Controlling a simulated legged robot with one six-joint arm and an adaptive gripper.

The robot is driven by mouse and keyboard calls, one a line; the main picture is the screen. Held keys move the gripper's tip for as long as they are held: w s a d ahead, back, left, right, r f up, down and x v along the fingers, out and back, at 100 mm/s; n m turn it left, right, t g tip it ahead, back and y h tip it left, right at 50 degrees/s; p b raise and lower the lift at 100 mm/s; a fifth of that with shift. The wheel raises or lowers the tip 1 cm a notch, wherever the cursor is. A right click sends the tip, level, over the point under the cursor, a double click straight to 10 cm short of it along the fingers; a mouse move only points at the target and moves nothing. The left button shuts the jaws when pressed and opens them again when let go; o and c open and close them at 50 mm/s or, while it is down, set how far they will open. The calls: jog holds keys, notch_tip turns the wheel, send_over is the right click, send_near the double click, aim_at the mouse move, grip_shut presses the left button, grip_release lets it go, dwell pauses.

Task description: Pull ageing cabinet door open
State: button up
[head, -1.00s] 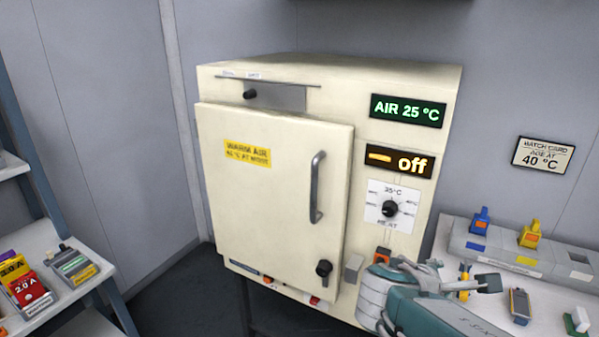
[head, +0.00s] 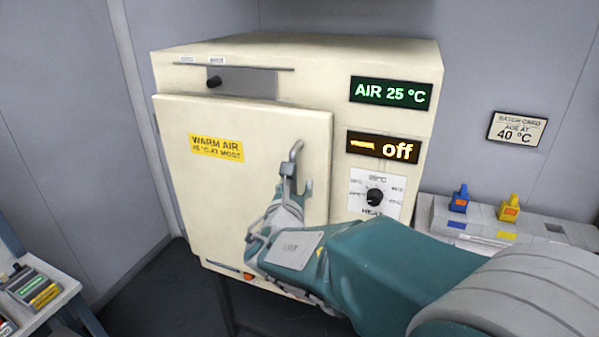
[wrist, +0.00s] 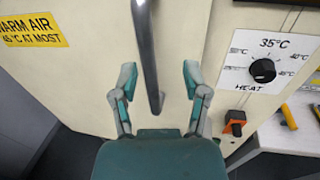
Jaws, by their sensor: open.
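The cream ageing cabinet door (head: 245,125) appears shut, with a yellow warm-air label (head: 217,148) on it. Its grey vertical bar handle (head: 295,153) is partly hidden by my gripper in the head view. My gripper (head: 296,183) is at the handle's lower part, in front of the door. In the wrist view the handle (wrist: 146,50) comes down between the two open fingers (wrist: 158,85), with a gap on each side. The fingers are not closed on it. The door's lower latch knob is hidden behind my arm.
A heat dial (head: 375,197) and an "off" display (head: 383,147) are right of the door. A bench with blue (head: 459,199) and yellow (head: 509,208) items stands at the right. A shelf with devices (head: 33,287) is at lower left.

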jog(key=w, duration=0.5)
jog(key=shift+w, duration=0.1)
jog(key=c, duration=0.6)
jog(key=shift+a+f, duration=0.1)
jog(key=shift+a, duration=0.2)
grip_shut()
jog(key=shift+a, duration=0.2)
